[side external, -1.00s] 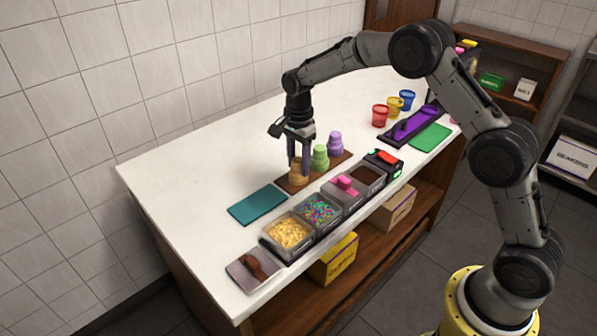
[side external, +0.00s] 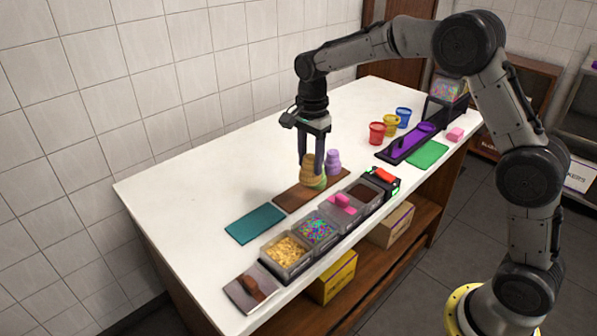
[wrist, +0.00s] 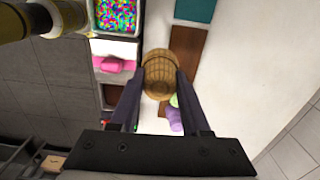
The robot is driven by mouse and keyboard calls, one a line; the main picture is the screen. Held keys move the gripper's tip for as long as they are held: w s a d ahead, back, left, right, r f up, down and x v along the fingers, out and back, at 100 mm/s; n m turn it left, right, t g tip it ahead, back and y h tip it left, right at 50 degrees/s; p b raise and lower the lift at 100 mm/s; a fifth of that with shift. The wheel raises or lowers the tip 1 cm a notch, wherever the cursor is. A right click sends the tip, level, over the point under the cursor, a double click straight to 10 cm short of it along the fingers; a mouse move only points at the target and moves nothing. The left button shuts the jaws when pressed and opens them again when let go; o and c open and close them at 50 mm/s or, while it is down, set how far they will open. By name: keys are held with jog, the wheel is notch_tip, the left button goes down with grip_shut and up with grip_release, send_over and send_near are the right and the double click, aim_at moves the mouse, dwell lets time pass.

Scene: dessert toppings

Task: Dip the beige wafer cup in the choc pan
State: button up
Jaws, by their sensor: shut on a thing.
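The beige wafer cup (side external: 309,169) is between the fingers of my gripper (side external: 314,158), which is shut on it. In the wrist view the wafer cup (wrist: 160,73) fills the gap between the fingertips (wrist: 161,80). The choc pan (side external: 365,191), with dark brown content, is to the right of the gripper in the row of pans, beside the pan with a pink scoop. In the wrist view the choc pan (wrist: 113,95) is left of the gripper, partly hidden by a finger.
The purple cup (side external: 333,160) stands on the board just behind the held cup. The pink scoop (side external: 343,203) sticks up next to the choc pan. A sprinkle pan (side external: 315,231), a yellow topping pan (side external: 286,254) and a teal mat (side external: 255,224) lie toward the front left. The counter's back left is clear.

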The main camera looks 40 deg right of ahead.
jog(key=s+r, duration=0.1)
jog(key=s, duration=0.1)
jog(key=s+r, duration=0.1)
jog(key=s, duration=0.2)
jog(key=s+r, duration=0.1)
jog(key=s, duration=0.2)
jog(key=shift+s+r, duration=0.25)
jog(key=shift+r, duration=0.15)
jog(key=d+f, duration=0.1)
jog(key=d, duration=0.2)
jog(key=d+f, duration=0.1)
jog(key=d, duration=0.3)
jog(key=d+f, duration=0.2)
jog(key=d, duration=0.2)
jog(key=shift+w+d, duration=0.1)
jog(key=shift+d, duration=0.05)
jog(key=shift+f, duration=2.7)
jog(key=shift+f, duration=0.15)
jog(key=shift+f, duration=0.35)
jog(key=shift+f, duration=0.55)
jog(key=shift+r, duration=0.1)
